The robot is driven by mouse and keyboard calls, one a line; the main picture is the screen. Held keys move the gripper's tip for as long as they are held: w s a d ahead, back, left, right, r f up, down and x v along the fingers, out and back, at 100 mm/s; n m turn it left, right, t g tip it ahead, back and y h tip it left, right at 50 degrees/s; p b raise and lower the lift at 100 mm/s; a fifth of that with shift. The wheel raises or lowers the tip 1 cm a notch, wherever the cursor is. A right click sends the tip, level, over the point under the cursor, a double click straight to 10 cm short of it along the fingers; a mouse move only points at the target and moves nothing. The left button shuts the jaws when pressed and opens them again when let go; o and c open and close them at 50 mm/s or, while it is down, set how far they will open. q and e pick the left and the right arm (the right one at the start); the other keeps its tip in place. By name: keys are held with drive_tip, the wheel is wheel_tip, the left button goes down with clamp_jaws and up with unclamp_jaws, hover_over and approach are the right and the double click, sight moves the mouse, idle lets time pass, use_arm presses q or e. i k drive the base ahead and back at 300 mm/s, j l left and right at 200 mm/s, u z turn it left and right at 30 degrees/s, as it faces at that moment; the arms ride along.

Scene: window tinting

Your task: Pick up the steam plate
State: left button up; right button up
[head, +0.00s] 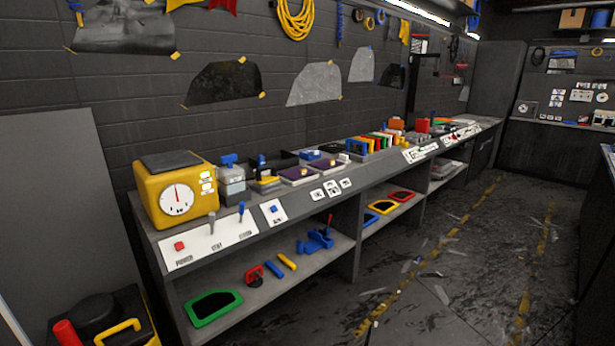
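No label that I can read marks a steam plate, so I cannot tell for sure which thing it is. A yellow box with a round white dial (176,199) stands at the near left end of the long workbench (372,187). A dark flat plate (171,160) lies on top of this box. A white control panel (208,245) with a red button and levers is on the bench front below it. Neither of my grippers is in view.
The lower shelf holds a green-framed dark pane (212,306), a red suction tool (254,276) and a blue tool (315,241). Several coloured items crowd the bench top. A black and yellow machine (105,322) stands at lower left. The floor (440,285) has scattered scraps but is otherwise open.

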sight(264, 183)
drive_tip(key=i+l+z, duration=0.2)
drive_tip(key=i, duration=0.4)
drive_tip(key=i+l+z, duration=0.2)
drive_tip(key=i, duration=0.45)
